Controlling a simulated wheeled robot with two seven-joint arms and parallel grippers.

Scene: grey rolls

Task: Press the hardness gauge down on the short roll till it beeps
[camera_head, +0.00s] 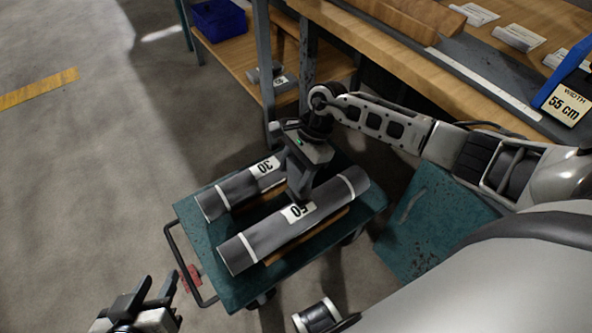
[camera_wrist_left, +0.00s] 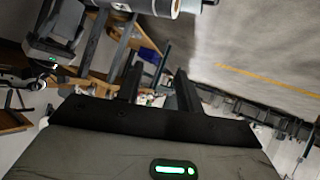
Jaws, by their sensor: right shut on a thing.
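The short roll (camera_head: 240,191), dark grey with white bands and a label that reads 30, lies at the back of the cart. A longer grey roll (camera_head: 262,233) with its own number label lies in front of it. My right gripper (camera_head: 299,188) points down at the short roll's right end, shut on the hardness gauge, which is mostly hidden by the fingers. I cannot tell whether the gauge touches the roll. My left gripper (camera_head: 150,288) is open and empty, low at the left, away from the cart; its spread fingers show in the left wrist view (camera_wrist_left: 158,88).
The green cart (camera_head: 237,297) has a handle on its left. A blue bin (camera_head: 218,20) sits on a lower shelf. The floor at left is clear.

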